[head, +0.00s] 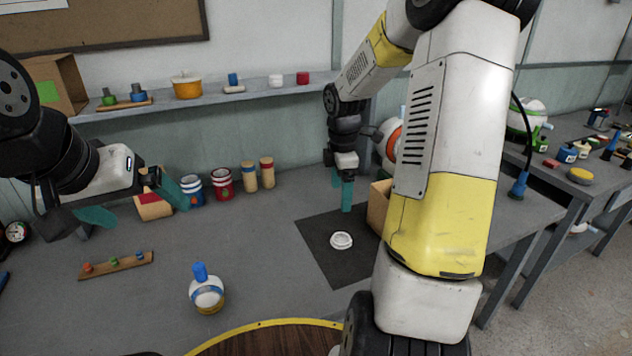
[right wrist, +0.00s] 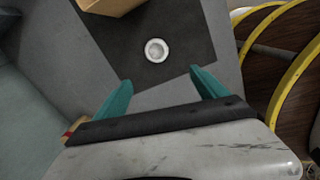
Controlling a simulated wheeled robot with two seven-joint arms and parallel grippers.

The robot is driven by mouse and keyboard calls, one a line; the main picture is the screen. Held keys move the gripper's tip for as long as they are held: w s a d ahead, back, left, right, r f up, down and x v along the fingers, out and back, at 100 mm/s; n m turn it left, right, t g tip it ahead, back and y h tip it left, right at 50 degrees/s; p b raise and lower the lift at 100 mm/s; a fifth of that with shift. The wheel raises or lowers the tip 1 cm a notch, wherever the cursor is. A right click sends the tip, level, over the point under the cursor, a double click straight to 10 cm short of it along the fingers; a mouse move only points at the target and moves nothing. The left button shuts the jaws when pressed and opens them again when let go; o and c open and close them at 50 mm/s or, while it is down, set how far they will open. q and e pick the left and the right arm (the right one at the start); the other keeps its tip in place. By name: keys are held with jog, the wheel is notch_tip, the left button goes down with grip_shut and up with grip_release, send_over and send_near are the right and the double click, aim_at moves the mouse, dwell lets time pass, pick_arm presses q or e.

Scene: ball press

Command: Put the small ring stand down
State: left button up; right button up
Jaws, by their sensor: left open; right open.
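The small ring stand (head: 341,240) is a low white ring. It lies flat on a dark square mat (head: 318,263) on the grey table. In the right wrist view the ring stand (right wrist: 157,50) sits on the dark mat (right wrist: 195,62), beyond the fingertips and apart from them. My right gripper (head: 342,192) is above the table behind the ring stand, its teal fingers pointing down. In the right wrist view its two fingers (right wrist: 160,92) are spread with nothing between them. My left gripper (head: 135,205) is open and empty over the left part of the table.
A ball-shaped bottle with a blue top (head: 207,290) stands at the front. A pegged wooden strip (head: 116,265) lies on the left. Several cans (head: 222,184) stand along the back. A yellow-rimmed wooden round (head: 270,340) is at the front edge.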

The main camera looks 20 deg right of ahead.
jog(key=s+a+r+m+t+y, duration=0.1)
jog(key=s+a+r+m+t, duration=0.1)
jog(key=s+a+r+m, duration=0.3)
jog(key=s+a+r+m+t+y, duration=0.1)
jog(key=s+a+r+m+t, duration=0.2)
jog(key=s+r+m, duration=0.8)
jog(key=s+a, duration=0.2)
jog(key=s, duration=0.2)
jog(key=shift+s+a+r+y, duration=0.2)
jog(key=shift+a+r+y, duration=0.1)
jog(key=shift+a, duration=0.05)
